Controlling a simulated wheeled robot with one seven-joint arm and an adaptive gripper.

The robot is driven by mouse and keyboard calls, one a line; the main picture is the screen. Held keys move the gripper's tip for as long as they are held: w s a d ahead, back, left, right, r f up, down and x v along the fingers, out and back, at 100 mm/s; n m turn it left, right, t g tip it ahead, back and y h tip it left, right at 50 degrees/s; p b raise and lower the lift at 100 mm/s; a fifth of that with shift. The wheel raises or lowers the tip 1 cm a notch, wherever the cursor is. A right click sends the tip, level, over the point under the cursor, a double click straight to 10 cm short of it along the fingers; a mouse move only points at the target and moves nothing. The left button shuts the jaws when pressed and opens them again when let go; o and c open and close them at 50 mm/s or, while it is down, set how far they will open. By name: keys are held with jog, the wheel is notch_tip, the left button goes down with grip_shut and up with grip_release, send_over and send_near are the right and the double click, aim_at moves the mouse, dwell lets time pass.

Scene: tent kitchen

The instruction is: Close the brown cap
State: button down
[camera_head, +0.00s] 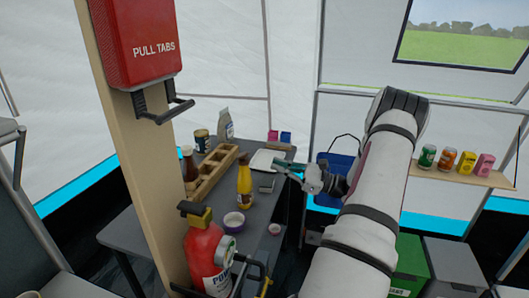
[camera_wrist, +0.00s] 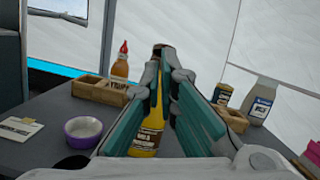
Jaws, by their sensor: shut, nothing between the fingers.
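A yellow bottle (camera_head: 244,186) stands upright on the grey table, with a brown cap (camera_head: 244,159) at its top. In the wrist view the bottle (camera_wrist: 149,135) shows behind my fingers, and the brown cap (camera_wrist: 162,48) shows just beyond the fingertips. Whether the cap's lid is up or down is too small to tell. My gripper (camera_head: 279,165) has teal fingers and is shut and empty, pointing toward the bottle from the right in the head view. Its fingers (camera_wrist: 164,78) hide part of the bottle's neck. I cannot tell whether they touch the cap.
A wooden tray (camera_head: 215,172) lies behind the bottle. A white tray (camera_head: 263,164) lies near the back. A red extinguisher (camera_head: 205,255) and wooden post (camera_head: 140,150) stand at the near left.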

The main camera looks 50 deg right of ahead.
jog(key=w+r+n+g+h+p, duration=0.2)
jog(key=r+n+g+p, duration=0.45)
jog(key=n, duration=0.95)
jog(key=w+r+n+g+h+p, duration=0.25)
jog(key=r+n, duration=0.75)
jog(key=n, duration=0.7)
send_over(246, 152)
jog(key=shift+g, duration=0.4)
notch_tip(246, 152, down, 6)
jog(key=shift+s+r, duration=0.1)
jog(key=f, duration=0.1)
jog(key=f+p, duration=0.1)
jog(key=f, duration=0.1)
jog(key=shift+s+d, duration=0.2)
jog(key=shift+s, duration=0.2)
jog(key=shift+s+f, duration=0.15)
jog(key=shift+f, duration=0.4)
jog(key=shift+s+d+f+t+y+b, duration=0.2)
jog(key=shift+s+f+t+b, duration=0.4)
jog(key=shift+b, duration=0.65)
jog(key=shift+s+d+f+t+y+b, duration=0.2)
jog(key=shift+s+f+t+b, duration=0.35)
jog(key=shift+b, duration=0.7)
